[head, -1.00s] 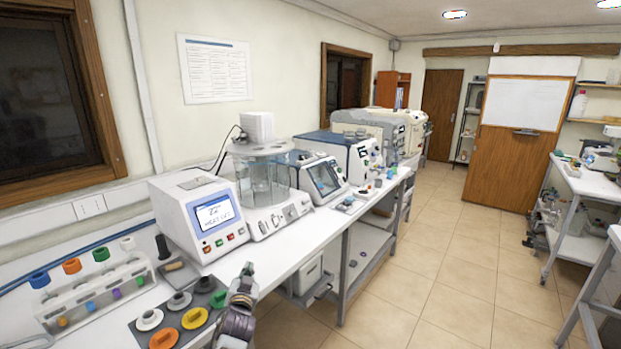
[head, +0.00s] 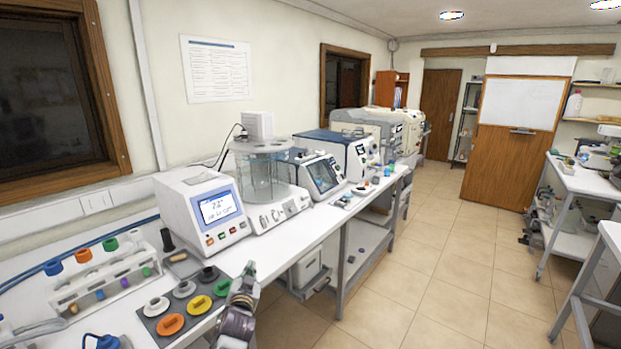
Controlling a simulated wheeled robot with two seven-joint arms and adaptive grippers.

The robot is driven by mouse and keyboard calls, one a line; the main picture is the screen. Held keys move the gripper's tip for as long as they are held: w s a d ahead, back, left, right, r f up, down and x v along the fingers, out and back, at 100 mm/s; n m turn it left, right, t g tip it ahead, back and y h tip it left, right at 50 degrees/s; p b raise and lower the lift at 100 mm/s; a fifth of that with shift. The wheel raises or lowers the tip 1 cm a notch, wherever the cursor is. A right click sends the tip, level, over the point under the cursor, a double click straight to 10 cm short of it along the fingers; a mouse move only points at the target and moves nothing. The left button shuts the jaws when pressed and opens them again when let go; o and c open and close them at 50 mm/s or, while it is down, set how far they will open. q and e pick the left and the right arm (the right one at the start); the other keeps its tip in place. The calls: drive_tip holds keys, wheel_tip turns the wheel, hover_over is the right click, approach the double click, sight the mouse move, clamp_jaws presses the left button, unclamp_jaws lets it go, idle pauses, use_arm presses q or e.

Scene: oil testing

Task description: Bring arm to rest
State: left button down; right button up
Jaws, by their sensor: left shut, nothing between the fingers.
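My left gripper (head: 247,275) is at the bottom centre of the head view, in front of the bench's front edge. It is shut and holds nothing. It points up and away, just right of a grey mat (head: 154,325) with several coloured round knobs or caps on it. A gap to the mat cannot be judged exactly. My right gripper is not in view.
The white bench (head: 330,218) along the left wall carries a heater unit (head: 203,213), a glass bath (head: 263,175) and other instruments. A test tube rack (head: 108,283) stands at the lower left. The tiled floor (head: 432,255) is open to the right; another table (head: 590,183) stands there.

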use_arm(q)
drive_tip(key=s+d+f+g+h, duration=0.1)
drive_tip(key=s+d+f+g, duration=0.15)
drive_tip(key=f, duration=0.85)
drive_tip(key=s+d+f+g+h, duration=0.1)
drive_tip(key=s+f, duration=0.2)
drive_tip(key=f, duration=0.8)
drive_tip(key=s+d+f+g+h, duration=0.1)
drive_tip(key=s+d+f+g, duration=0.1)
drive_tip(key=f, duration=0.9)
drive_tip(key=s+a+f+g, duration=0.2)
drive_tip(key=s+f+g, duration=0.1)
drive_tip(key=s+f, duration=0.8)
drive_tip(key=s+a+f+n+g, duration=0.1)
drive_tip(key=s+a+f+g, duration=0.1)
drive_tip(key=s+f, duration=0.7)
drive_tip(key=s+a+f+g, duration=0.2)
drive_tip(key=s+f, duration=0.5)
drive_tip(key=s, duration=0.5)
drive_tip(key=s+a+f+g, duration=0.1)
drive_tip(key=s+a+f, duration=0.1)
drive_tip(key=s, duration=0.6)
drive_tip(key=s+a+f+g+y, duration=0.1)
drive_tip(key=s+a, duration=0.1)
drive_tip(key=s, duration=0.7)
drive_tip(key=s+a+f+g, duration=0.1)
drive_tip(key=s+a+f, duration=0.1)
drive_tip(key=s, duration=0.7)
drive_tip(key=shift+a+f+y, duration=0.25)
drive_tip(key=shift+f+y, duration=0.05)
